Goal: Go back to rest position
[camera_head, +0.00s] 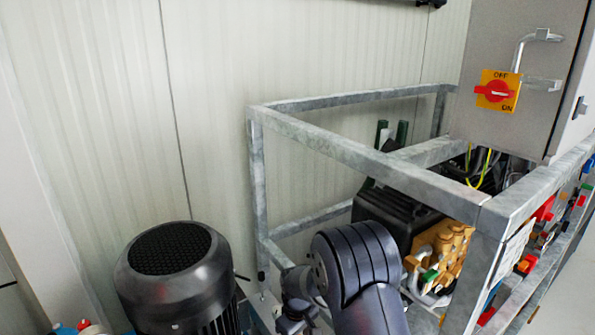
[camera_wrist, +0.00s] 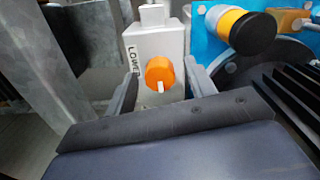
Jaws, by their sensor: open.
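In the wrist view my gripper (camera_wrist: 162,71) is open, with one grey finger on each side of an orange knob (camera_wrist: 158,68). The knob has a pale pointer mark and sits on the front of a white box (camera_wrist: 155,42) with "LOWER" lettering on its left side. The fingers look apart from the knob, though their exact depth is hard to tell. In the head view my dark arm reaches down at the bottom centre, and my gripper cannot be made out there.
A galvanised frame (camera_head: 355,152) stands around a brass pump block (camera_head: 446,252). A black motor (camera_head: 175,275) is at the lower left. A grey cabinet (camera_head: 525,45) with a red-yellow switch (camera_head: 496,91) is at the upper right. A yellow-black cylinder (camera_wrist: 240,28) is close right of the white box.

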